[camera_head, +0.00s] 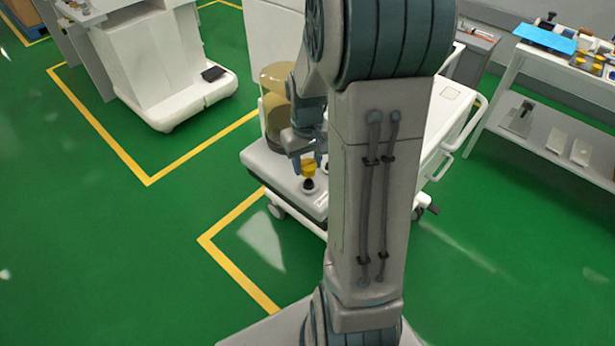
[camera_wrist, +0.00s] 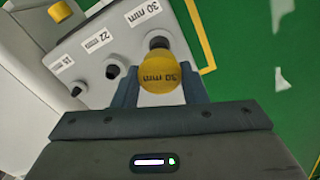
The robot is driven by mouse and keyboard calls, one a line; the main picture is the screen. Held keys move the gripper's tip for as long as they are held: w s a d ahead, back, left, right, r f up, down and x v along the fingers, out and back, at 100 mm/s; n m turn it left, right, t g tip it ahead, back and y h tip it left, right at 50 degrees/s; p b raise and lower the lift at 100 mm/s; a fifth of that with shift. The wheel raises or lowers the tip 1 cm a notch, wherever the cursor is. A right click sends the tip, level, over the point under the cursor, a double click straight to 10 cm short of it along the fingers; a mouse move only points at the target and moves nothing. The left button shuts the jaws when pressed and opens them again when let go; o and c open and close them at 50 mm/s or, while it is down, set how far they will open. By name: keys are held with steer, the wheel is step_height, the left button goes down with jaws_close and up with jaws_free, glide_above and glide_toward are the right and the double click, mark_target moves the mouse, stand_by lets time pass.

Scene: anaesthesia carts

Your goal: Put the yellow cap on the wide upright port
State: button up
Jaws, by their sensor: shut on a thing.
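The yellow cap (camera_wrist: 160,77), marked 30 mm, is held between the two fingers of my gripper (camera_wrist: 160,88). In the head view the cap (camera_head: 308,168) shows just below my gripper (camera_head: 305,155), over the cart's front corner. The wide upright port (camera_wrist: 158,43) is dark and stands by the 30 mm label, just beyond the cap in the wrist view. In the head view this port (camera_head: 308,185) is right below the cap. The cap partly hides the port in the wrist view. I cannot tell whether they touch.
The white cart top (camera_head: 258,160) also bears a narrower 22 mm port (camera_wrist: 113,70) and a smaller port (camera_wrist: 76,90). A yellowish canister (camera_head: 275,125) stands close behind my gripper. A shelf table (camera_head: 550,62) with parts stands at the right. Green floor lies around.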

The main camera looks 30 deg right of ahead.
mark_target(307, 180)
steer(key=shift+f, duration=2.4)
steer(key=o, duration=0.9)
steer(key=shift+o, duration=0.2)
step_height(307, 180, up, 12)
steer(key=shift+f, duration=0.2)
steer(key=shift+a+r, duration=0.1)
steer(key=shift+r, duration=0.15)
steer(key=s+a+r+t, duration=0.3)
steer(key=s+a+r, duration=0.2)
steer(key=s+a, duration=0.7)
steer(key=shift+s, duration=0.5)
